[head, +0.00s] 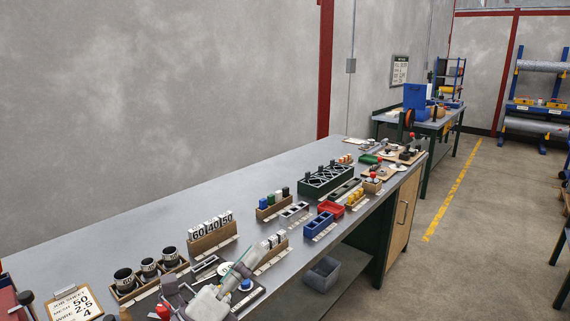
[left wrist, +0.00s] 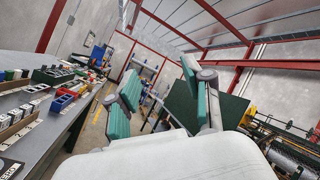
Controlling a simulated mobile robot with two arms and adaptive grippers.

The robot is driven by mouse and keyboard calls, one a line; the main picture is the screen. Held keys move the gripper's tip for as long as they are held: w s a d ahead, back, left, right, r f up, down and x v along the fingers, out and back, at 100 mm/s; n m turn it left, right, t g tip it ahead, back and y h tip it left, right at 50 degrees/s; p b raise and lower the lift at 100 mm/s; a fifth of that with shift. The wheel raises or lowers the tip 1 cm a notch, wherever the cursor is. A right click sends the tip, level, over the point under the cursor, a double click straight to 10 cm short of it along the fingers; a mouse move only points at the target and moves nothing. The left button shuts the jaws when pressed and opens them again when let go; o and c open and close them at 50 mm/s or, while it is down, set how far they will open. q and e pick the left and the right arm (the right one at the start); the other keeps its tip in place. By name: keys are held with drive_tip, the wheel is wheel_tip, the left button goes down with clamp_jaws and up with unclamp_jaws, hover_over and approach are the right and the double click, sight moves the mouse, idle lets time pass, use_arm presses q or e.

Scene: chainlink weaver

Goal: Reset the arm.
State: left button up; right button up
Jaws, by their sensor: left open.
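My left arm reaches in at the bottom of the head view, low over the front of the bench. Its gripper (head: 252,260) points up and to the right along the bench, over small items near the front edge. In the left wrist view the gripper (left wrist: 165,97) shows two fingers with teal pads, spread wide apart. Nothing is between them; the room beyond shows through the gap. The pale body of my wrist fills the bottom of that view. My right gripper is not in view.
The long grey bench (head: 150,224) holds cups in a wooden rack (head: 136,290), a number block (head: 211,233), blue bins (head: 318,224), a red tray (head: 331,209) and a dark green crate (head: 325,181). A grey bin (head: 322,272) is below. The aisle floor (head: 475,230) is clear.

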use_arm(q)
drive_tip(key=s+a+f+n+g+y, duration=0.1)
drive_tip(key=s+a+f+n+y, duration=0.1)
drive_tip(key=a+f+n+y, duration=0.75)
drive_tip(key=s+a+f+n+g+y, duration=0.15)
drive_tip(key=a+f+n+y, duration=0.4)
drive_tip(key=f+n, duration=0.8)
drive_tip(key=s+f+n+g+y, duration=0.1)
drive_tip(key=s+f+n+g, duration=0.45)
drive_tip(key=s, duration=0.55)
drive_tip(key=s+f+n+g, duration=0.5)
drive_tip(key=s+f+g, duration=0.1)
drive_tip(key=s, duration=0.5)
wheel_tip(320, 180, down, 27)
drive_tip(key=s, duration=0.2)
drive_tip(key=s+a+f+g, duration=0.2)
drive_tip(key=s+f, duration=1.3)
drive_tip(key=s, duration=0.1)
drive_tip(key=shift+a, duration=0.3)
